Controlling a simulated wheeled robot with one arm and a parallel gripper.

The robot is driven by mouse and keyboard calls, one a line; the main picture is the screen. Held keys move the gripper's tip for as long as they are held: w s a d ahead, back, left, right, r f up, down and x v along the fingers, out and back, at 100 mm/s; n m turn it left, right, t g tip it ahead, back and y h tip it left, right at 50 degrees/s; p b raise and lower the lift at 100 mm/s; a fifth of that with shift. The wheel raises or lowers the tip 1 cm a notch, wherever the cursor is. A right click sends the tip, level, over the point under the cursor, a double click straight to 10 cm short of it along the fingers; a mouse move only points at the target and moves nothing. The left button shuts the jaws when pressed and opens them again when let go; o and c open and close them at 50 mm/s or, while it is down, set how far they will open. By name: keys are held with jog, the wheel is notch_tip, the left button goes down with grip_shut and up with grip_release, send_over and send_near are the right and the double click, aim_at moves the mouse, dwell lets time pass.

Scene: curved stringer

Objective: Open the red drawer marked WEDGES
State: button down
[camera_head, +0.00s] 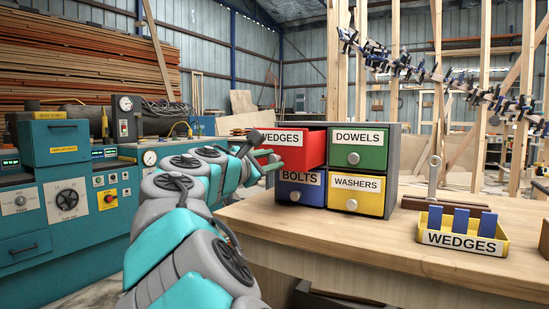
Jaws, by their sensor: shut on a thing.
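The red drawer marked WEDGES (303,150) is at the upper left of a small grey drawer cabinet (394,146) on the wooden bench. Its front stands forward of the green drawer beside it, so it is partly pulled out. My gripper (268,158) is at the left side of the red front, at the end of my grey and teal arm. It is shut, seemingly on the red drawer's knob. The knob and the exact grip are hidden by my gripper, which also covers the start of the label.
The green DOWELS drawer (358,150), blue BOLTS drawer (300,188) and yellow WASHERS drawer (357,193) are shut. A yellow tray marked WEDGES (462,239) holds blue wedges at the right. A teal machine (60,205) stands left. The bench top before the cabinet is clear.

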jog(key=c, duration=0.6)
grip_release()
jog(key=shift+o, duration=0.2)
jog(key=v, duration=0.7)
jog(key=shift+s+a, duration=0.25)
jog(key=shift+s, duration=0.05)
